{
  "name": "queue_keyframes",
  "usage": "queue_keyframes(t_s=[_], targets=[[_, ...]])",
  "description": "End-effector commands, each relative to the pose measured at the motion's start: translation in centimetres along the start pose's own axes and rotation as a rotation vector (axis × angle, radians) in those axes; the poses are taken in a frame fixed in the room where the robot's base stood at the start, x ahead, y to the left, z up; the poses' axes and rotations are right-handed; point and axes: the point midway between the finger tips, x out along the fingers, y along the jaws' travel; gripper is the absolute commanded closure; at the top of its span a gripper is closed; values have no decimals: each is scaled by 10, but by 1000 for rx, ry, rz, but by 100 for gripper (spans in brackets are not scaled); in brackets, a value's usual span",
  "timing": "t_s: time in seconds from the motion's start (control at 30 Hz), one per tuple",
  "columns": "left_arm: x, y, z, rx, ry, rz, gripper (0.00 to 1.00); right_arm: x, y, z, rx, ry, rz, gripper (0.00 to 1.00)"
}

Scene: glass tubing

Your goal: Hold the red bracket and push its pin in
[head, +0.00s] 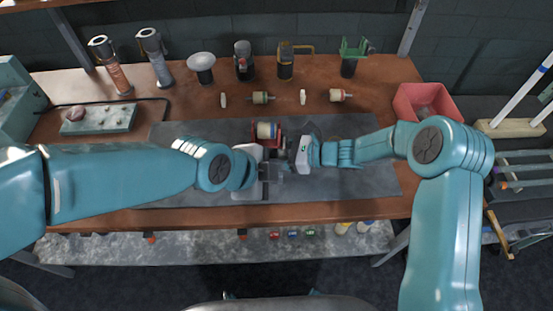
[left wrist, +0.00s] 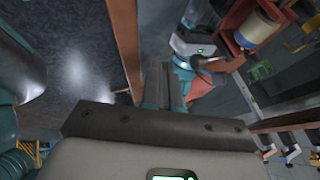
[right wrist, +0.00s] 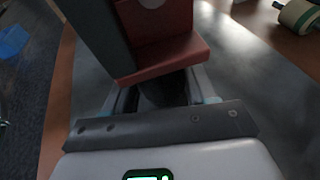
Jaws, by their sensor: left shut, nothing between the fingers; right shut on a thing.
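The red bracket (head: 279,141) is over the grey mat near the middle of the bench in the head view, with a cream and blue roller (head: 266,131) in it. The bracket fills the top of the right wrist view (right wrist: 172,58). My right gripper (head: 288,157) is shut on the bracket from the right. My left gripper (head: 272,172) is shut and empty, just on the near side of the bracket. In the left wrist view its closed fingers (left wrist: 163,82) are apart from the bracket (left wrist: 232,20) and roller (left wrist: 258,30). I cannot make out the pin.
The grey mat (head: 350,180) is mostly clear on the right. Spools and pale discs lie behind it, including a green-ended spool (head: 262,97). Several tools and stands line the back. A red bin (head: 428,101) is at the back right and a grey block (head: 98,120) at the left.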

Motion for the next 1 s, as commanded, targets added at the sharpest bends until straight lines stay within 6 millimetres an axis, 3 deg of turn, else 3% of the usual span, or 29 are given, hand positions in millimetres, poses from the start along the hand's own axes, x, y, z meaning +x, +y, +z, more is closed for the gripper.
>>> queue_keyframes(t_s=[0.23,0.7,1.0], targets=[[19,-28,2,-3,0,-2,100,0,-1,0,-1,0,-1,61],[23,-36,2,-2,0,-2,100,0,0,0,-1,0,-1,61],[36,-66,7,-2,0,-2,100,0,0,0,-1,0,-1,61]])
